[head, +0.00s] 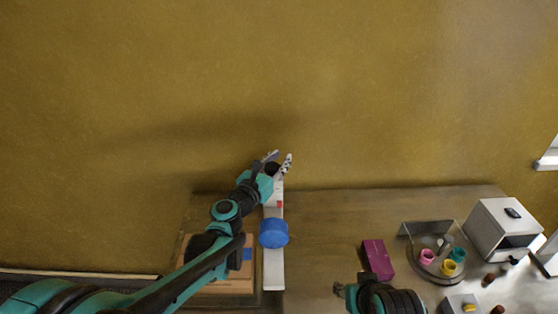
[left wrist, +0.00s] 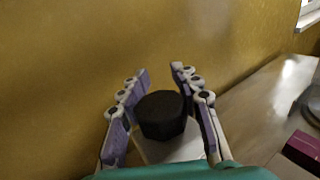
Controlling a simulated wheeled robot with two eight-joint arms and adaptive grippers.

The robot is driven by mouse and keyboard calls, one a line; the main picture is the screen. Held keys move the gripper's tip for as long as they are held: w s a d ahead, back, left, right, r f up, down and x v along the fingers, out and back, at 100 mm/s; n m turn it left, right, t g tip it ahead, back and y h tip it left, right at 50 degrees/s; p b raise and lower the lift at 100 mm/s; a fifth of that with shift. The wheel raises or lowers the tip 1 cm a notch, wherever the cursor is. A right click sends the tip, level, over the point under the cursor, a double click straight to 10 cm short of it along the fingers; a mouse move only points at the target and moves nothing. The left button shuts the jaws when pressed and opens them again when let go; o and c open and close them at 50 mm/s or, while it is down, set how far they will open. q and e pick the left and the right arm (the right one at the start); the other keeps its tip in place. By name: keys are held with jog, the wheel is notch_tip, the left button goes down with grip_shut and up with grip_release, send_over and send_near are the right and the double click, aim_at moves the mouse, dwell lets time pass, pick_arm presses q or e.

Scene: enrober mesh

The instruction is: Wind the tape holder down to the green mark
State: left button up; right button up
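A tall white post (head: 273,270) carries a round blue tape holder (head: 273,233), with a small red mark (head: 279,204) above it. No green mark shows. A dark faceted knob (head: 272,169) tops the post; it also shows in the left wrist view (left wrist: 162,114). My left gripper (head: 278,156) is at the knob, with its fingers spread on either side. In the left wrist view my left gripper (left wrist: 160,74) is open, with a gap on at least the right side of the knob. My right gripper (head: 340,290) is low in the head view, small and partly hidden by its wrist.
A brown box (head: 222,285) with a blue patch lies left of the post. A magenta box (head: 378,260) stands to the right. Farther right are a tray (head: 408,229) with colored cups and a white machine (head: 495,225). The yellow wall (head: 330,90) rises behind the table.

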pick_arm(q)
jog(key=shift+h, duration=0.3)
grip_shut()
jog(key=m+g+h, duration=0.3)
jog(key=h, duration=0.1)
jog(key=shift+s+d+m+g, duration=0.35)
jog(key=shift+m+g, duration=0.05)
jog(key=shift+s+d+m+g+h+p, duration=0.25)
jog(key=shift+s+m+g+h, duration=0.35)
jog(key=shift+m+g, duration=1.95)
jog(key=shift+s+d+m+g+h+p, duration=0.1)
jog(key=shift+s+m+g+h+p, duration=0.5)
jog(key=shift+m+g, duration=1.95)
jog(key=shift+s+d+m+g+h+p, duration=0.1)
jog(key=shift+s+m+g+h, duration=0.6)
jog(key=shift+g, duration=3.3)
jog(key=shift+s+m+g+y, duration=0.15)
jog(key=shift+m+g+y, duration=0.2)
jog(key=shift+m, duration=0.25)
jog(key=o, duration=1.2)
grip_release()
